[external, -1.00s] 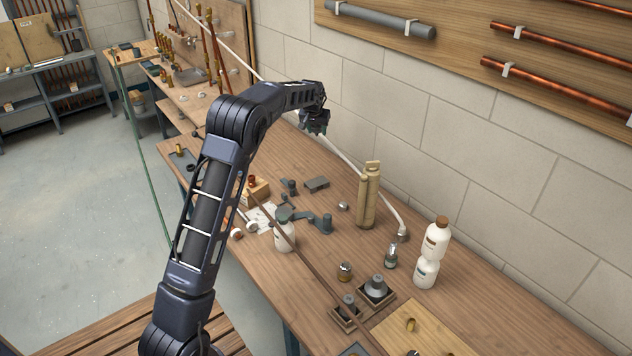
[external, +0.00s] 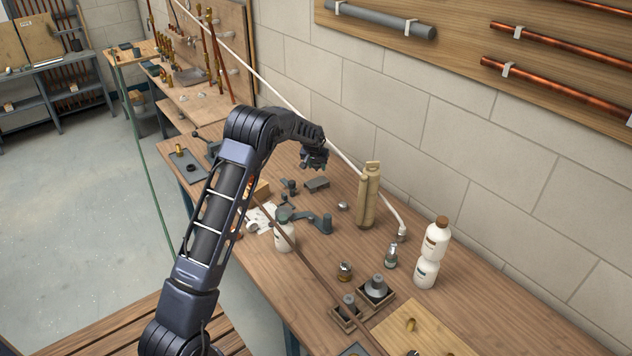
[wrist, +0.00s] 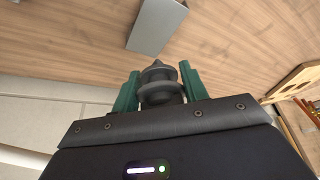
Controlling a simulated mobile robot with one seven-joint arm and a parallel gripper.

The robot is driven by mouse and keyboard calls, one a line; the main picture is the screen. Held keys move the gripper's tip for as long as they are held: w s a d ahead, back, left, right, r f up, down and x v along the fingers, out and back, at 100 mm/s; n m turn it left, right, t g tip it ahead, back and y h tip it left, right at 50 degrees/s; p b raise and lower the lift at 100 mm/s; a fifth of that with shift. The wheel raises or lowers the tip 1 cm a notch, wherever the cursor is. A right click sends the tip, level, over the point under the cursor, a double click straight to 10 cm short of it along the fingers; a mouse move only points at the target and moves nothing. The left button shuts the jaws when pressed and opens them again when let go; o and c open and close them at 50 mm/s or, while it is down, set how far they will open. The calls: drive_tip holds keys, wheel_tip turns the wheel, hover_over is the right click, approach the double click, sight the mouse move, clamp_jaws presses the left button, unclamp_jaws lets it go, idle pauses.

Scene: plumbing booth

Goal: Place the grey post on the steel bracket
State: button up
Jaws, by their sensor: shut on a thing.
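My gripper (external: 314,162) hangs above the workbench, near the wall side. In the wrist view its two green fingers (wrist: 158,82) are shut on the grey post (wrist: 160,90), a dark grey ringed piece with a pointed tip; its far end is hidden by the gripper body. A plain grey metal block that looks like the steel bracket (external: 317,184) lies flat on the bench just below my gripper. It also shows in the wrist view (wrist: 157,25), beyond the post's tip and apart from it.
Small dark fittings (external: 290,188) and a grey curved part (external: 310,221) lie near the block. A white pipe (external: 345,160) runs along the wall.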

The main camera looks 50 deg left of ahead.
sight(317, 180)
drive_tip(key=shift+f, duration=2.75)
drive_tip(key=shift+f, duration=0.1)
drive_tip(key=o, duration=1)
